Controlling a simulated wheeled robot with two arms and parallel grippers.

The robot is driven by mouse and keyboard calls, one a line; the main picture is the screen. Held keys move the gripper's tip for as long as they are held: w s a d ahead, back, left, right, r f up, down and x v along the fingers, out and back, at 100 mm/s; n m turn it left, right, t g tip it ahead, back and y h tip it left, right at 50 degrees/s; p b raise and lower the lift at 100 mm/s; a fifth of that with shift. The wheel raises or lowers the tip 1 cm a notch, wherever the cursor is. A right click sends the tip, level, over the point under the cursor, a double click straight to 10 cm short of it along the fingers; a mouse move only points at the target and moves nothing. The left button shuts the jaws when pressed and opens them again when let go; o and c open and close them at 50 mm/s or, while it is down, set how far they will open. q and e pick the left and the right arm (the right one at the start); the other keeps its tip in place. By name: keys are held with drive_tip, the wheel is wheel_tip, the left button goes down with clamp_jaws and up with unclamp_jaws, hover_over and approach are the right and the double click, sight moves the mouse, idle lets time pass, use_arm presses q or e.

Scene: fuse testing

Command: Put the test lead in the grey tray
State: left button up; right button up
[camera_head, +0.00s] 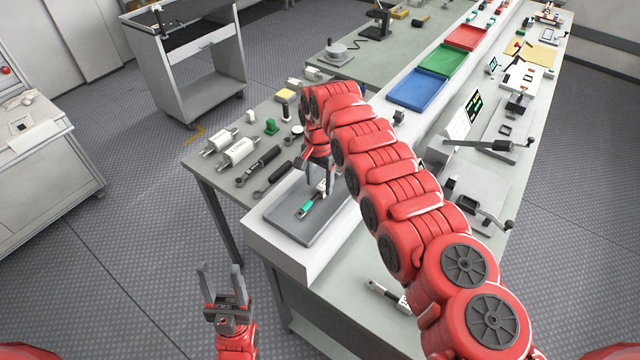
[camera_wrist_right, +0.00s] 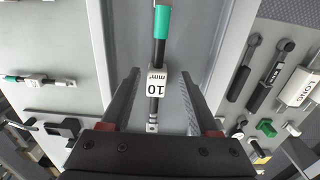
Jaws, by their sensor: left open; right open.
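The test lead (camera_head: 307,209), dark with a teal sleeve and a white "10 mm²" tag (camera_wrist_right: 156,87), lies in the grey tray (camera_head: 285,232). The tray's grey floor and walls (camera_wrist_right: 228,60) also show in the right wrist view. My right gripper (camera_head: 322,187) is open just above the lead. In the right wrist view the lead runs between its two spread fingers, with a gap on each side. My left gripper (camera_head: 223,275) is open and empty, low in front of the bench, away from the tray.
Black-handled tools (camera_head: 260,165) and white fuses (camera_head: 238,152) lie behind the tray. Blue (camera_head: 416,92), green (camera_head: 446,60) and red (camera_head: 466,38) bins stand farther back. Another teal-sleeved lead (camera_wrist_right: 30,79) lies outside the tray. My right arm hides part of the bench.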

sight(319, 187)
wheel_tip(319, 187, up, 6)
drive_tip(key=b, duration=0.3)
drive_tip(key=shift+w+a+f, duration=0.1)
drive_tip(key=shift+f, duration=0.15)
wheel_tip(319, 187, up, 6)
drive_tip(key=shift+f+p, duration=0.15)
drive_tip(key=shift+p, duration=0.45)
